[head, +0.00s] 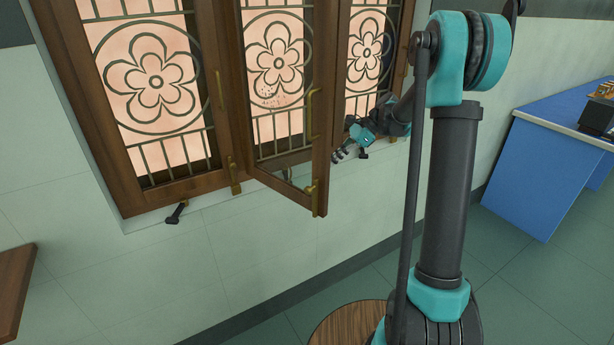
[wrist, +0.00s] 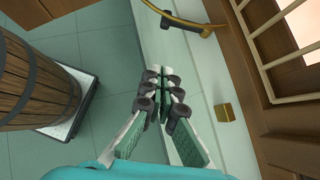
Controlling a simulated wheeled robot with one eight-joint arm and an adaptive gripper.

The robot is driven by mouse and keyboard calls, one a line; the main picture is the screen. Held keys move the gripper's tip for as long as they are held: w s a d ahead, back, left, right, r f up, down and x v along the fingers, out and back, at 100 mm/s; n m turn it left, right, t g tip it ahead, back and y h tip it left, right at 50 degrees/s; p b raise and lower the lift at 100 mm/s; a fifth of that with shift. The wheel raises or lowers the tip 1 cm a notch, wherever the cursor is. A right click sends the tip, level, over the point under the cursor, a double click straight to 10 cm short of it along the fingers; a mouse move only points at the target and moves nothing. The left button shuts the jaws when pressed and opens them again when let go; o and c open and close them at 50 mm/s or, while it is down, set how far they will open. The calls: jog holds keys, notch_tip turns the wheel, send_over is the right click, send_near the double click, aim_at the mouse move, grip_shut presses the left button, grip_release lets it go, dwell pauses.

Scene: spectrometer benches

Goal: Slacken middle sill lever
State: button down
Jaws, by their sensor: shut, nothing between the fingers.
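The window has three casements with flower grilles, and the middle casement (head: 318,150) stands open into the room. My gripper (head: 338,155) is just to the right of its lower edge, by the sill. Its fingers are closed together and empty, also in the wrist view (wrist: 158,74). A dark lever (wrist: 185,24) lies on the pale sill ahead of the fingertips, apart from them; it seems to be the middle one. In the head view, a small dark shape (head: 288,175) shows behind the open casement's glass. A black lever (head: 176,213) sits on the left sill, another (head: 363,155) beside my gripper.
A curved brass bar (wrist: 174,14) crosses near the dark lever. A brass block (wrist: 225,112) is on the window side of the sill. A wooden barrel (wrist: 35,85) stands on a pale platform below. A blue bench (head: 545,150) is at right.

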jog(key=a+r+x, duration=0.2)
jog(key=x, duration=1)
jog(key=shift+s+a+f, duration=0.2)
jog(key=shift+a+f, duration=0.05)
jog(key=shift+a, duration=0.05)
jog(key=shift+s+a+m+t, duration=0.6)
jog(key=shift+s+a+m, duration=0.1)
jog(key=shift+a, duration=0.25)
jog(key=shift+w+d, duration=0.1)
jog(key=shift+w, duration=0.05)
